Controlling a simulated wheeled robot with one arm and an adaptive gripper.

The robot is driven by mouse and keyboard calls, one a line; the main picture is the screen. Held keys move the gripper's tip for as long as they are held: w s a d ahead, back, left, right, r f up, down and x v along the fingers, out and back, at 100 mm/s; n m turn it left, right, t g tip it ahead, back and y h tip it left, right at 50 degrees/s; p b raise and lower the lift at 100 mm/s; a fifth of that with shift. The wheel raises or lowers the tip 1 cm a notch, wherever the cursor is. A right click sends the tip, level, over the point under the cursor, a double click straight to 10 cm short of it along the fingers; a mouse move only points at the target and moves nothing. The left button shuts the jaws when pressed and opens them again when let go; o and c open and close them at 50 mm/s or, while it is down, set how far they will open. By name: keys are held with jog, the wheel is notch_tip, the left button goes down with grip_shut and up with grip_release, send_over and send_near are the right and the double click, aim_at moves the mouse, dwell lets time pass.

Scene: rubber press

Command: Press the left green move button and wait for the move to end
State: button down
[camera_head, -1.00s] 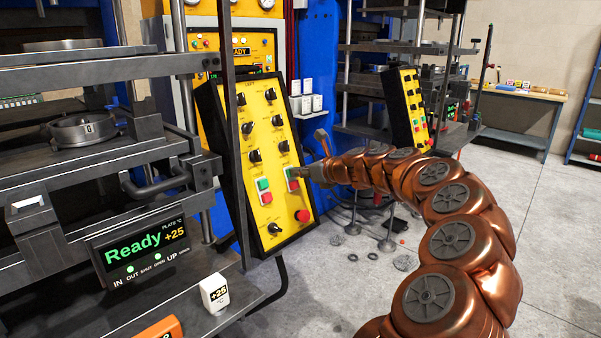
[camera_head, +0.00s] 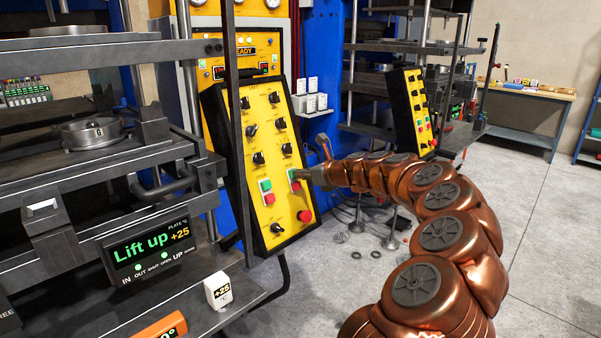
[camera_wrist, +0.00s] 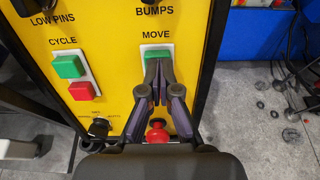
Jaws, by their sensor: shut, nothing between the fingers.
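The green MOVE button (camera_wrist: 158,52) is on the yellow control panel (camera_wrist: 115,50), under the label MOVE. My gripper (camera_wrist: 157,66) is shut and empty, its fingertips over the button's lower part in the wrist view; I cannot tell whether they press it. Its red partner button is hidden behind my fingers. In the head view my gripper (camera_head: 300,175) is at the panel's right button pair, and the green button (camera_head: 291,175) shows just left of it. The press display (camera_head: 150,248) reads "Lift up" with +25.
Left of MOVE is the CYCLE pair, green (camera_wrist: 68,66) over red (camera_wrist: 82,91). A red knob (camera_wrist: 158,132) is below my fingers. The left press (camera_head: 90,130) with its ring mould stands left of the panel. A second panel (camera_head: 412,110) stands behind my arm.

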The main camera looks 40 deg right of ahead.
jog(key=b+v, duration=0.1)
jog(key=v, duration=1.1)
jog(key=shift+s, duration=0.25)
jog(key=shift+a+r, duration=0.15)
jog(key=shift+r, duration=0.05)
